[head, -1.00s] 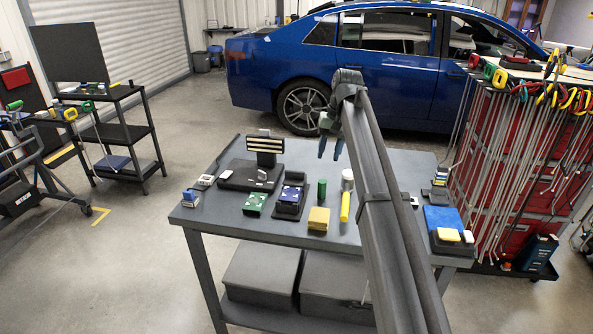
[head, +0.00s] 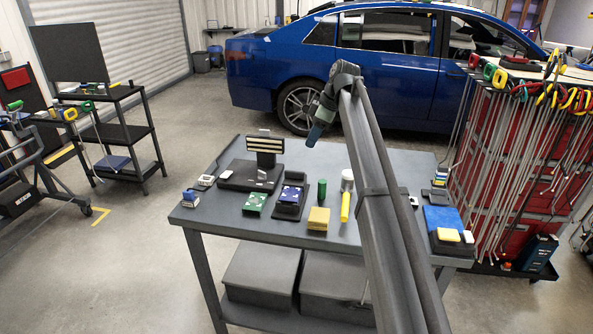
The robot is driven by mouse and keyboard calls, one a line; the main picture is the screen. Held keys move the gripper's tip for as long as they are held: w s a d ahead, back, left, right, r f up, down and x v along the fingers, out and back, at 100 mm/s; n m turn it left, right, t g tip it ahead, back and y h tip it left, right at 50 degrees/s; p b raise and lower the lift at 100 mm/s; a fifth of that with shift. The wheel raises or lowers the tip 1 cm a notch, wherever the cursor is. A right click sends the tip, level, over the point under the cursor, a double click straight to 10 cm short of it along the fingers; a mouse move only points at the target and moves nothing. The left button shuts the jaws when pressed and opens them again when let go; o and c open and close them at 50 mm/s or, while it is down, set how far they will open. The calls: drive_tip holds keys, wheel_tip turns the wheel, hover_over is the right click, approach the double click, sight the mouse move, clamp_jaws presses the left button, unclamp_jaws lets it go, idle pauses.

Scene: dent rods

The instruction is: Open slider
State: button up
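I cannot tell for certain which object is the slider. A dark, flat-based device (head: 236,178) with an upright striped block (head: 265,145) stands at the back left of the grey table (head: 200,220), with a small pale piece on its base. A black holder (head: 288,211) with a blue patterned top stands right of it. My gripper (head: 313,136) is in the air above the table's back part, right of the striped block and apart from everything.
A green card-like block (head: 255,203), yellow block (head: 318,219), green cylinder (head: 322,189), white-topped cylinder (head: 347,177) and yellow stick (head: 345,207) stand near the middle. A blue box (head: 440,217) is at the right. My arm hides part of the table's right side.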

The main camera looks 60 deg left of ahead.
sight(294, 177)
drive_tip(key=x, duration=1.3)
drive_tip(key=shift+s+a+f, duration=0.1)
drive_tip(key=shift+f, duration=0.25)
clamp_jaws()
